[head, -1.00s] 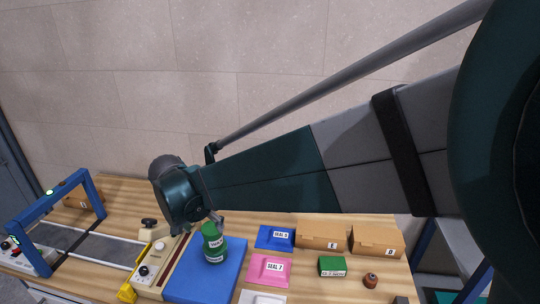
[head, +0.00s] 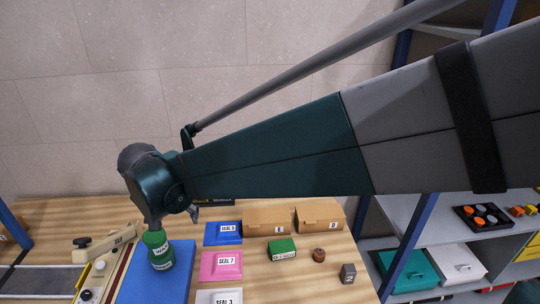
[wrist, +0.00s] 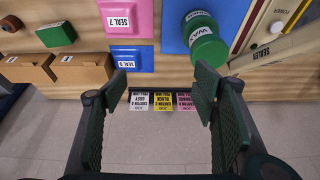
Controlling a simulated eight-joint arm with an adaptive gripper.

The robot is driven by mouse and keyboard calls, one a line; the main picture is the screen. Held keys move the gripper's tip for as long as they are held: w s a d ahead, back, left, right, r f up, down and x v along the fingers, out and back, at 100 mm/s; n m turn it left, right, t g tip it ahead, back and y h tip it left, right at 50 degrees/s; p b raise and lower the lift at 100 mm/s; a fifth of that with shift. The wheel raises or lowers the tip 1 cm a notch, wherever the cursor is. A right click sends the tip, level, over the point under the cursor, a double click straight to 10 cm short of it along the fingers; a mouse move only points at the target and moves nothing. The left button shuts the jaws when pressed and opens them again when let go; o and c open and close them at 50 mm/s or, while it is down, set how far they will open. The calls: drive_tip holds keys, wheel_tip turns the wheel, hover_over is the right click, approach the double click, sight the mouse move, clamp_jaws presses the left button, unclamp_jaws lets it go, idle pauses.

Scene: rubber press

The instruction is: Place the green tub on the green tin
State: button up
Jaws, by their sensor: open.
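A green tub (head: 154,239) with a white WAX label sits on top of a green tin (head: 163,260), whose own label shows below; they stand stacked on a blue mat (head: 182,267). In the wrist view the tub (wrist: 209,48) shows from above and covers part of the tin (wrist: 199,18). My gripper (head: 195,212) is to the right of and above the stack, apart from it. In the wrist view my gripper (wrist: 160,78) has its fingers spread wide, with nothing between them.
Right of the mat lie a blue SEAL pad (head: 224,240), a pink SEAL 7 pad (head: 221,273), and a white SEAL 3 pad. Two cardboard boxes (head: 268,221) stand behind a green box (head: 282,249). A brown object and a grey cube stand right. A shelf (head: 460,235) is beyond.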

drive_tip(key=s+d+r, duration=0.2)
drive_tip(key=s+d, duration=0.1)
drive_tip(key=d, duration=0.8)
drive_tip(key=s+d+r+t, duration=0.1)
drive_tip(key=s+d+r, duration=0.15)
drive_tip(key=d, duration=0.95)
drive_tip(key=s+d+r, duration=0.1)
drive_tip(key=s+d, duration=0.2)
drive_tip(key=d, duration=0.8)
drive_tip(key=s+d+f+t, duration=0.1)
drive_tip(key=s+d+f, duration=0.1)
drive_tip(key=s+d, duration=0.6)
drive_tip(key=shift+s+d+f+t, duration=0.3)
drive_tip(key=shift+s+d, duration=0.1)
drive_tip(key=shift+d, duration=0.75)
